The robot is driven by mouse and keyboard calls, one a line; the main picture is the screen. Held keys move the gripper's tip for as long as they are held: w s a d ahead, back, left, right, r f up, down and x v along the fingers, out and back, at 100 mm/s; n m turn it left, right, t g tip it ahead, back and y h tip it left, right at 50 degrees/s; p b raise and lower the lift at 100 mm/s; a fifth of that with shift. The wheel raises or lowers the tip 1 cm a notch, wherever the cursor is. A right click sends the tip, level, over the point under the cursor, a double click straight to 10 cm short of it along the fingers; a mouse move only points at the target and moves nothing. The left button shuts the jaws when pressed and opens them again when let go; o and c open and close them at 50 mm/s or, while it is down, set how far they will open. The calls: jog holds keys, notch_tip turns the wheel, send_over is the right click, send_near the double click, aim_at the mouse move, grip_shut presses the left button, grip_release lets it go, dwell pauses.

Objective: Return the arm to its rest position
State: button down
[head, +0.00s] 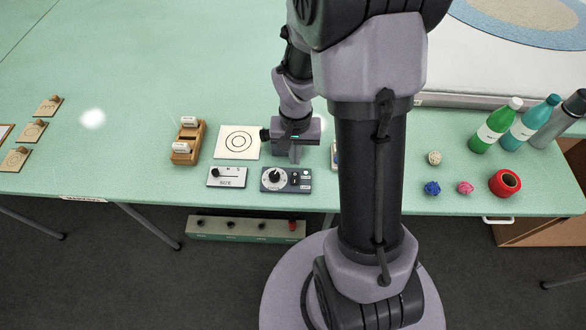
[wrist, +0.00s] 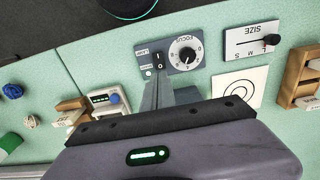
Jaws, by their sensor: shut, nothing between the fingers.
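My gripper (head: 295,155) hangs over the front part of the green table (head: 120,150), just behind the dark panel with a dial. Its fingers also show in the wrist view (wrist: 158,82), pressed together with nothing between them. They point toward the dark panel, which is labelled FOCUS (wrist: 184,54) and carries a round dial and a small switch. I cannot tell how high the fingertips are above the table. My arm column hides part of the table to the right of the gripper.
Around the gripper lie a white card with circles (head: 252,153), a SIZE slider panel (head: 227,183), and a wooden holder (head: 181,159). A small white device (wrist: 108,101) is partly hidden in the head view. Bottles (head: 488,136) and a red spool (head: 504,183) stand at right. The left-middle table is clear.

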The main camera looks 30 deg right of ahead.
jog(key=s+a+r+t, duration=0.1)
jog(key=a+r, duration=0.2)
jog(key=r, duration=0.4)
jog(key=s+a+r+t, duration=0.1)
jog(key=a+r+t, duration=0.1)
jog(key=a+r, duration=0.35)
jog(key=s+a+r+n+t+y, duration=0.2)
jog(key=s+a+r, duration=0.4)
jog(key=s+r, duration=0.3)
jog(key=shift+s+r+t, duration=0.15)
jog(key=shift+r+t, duration=0.25)
jog(key=shift+r, duration=0.2)
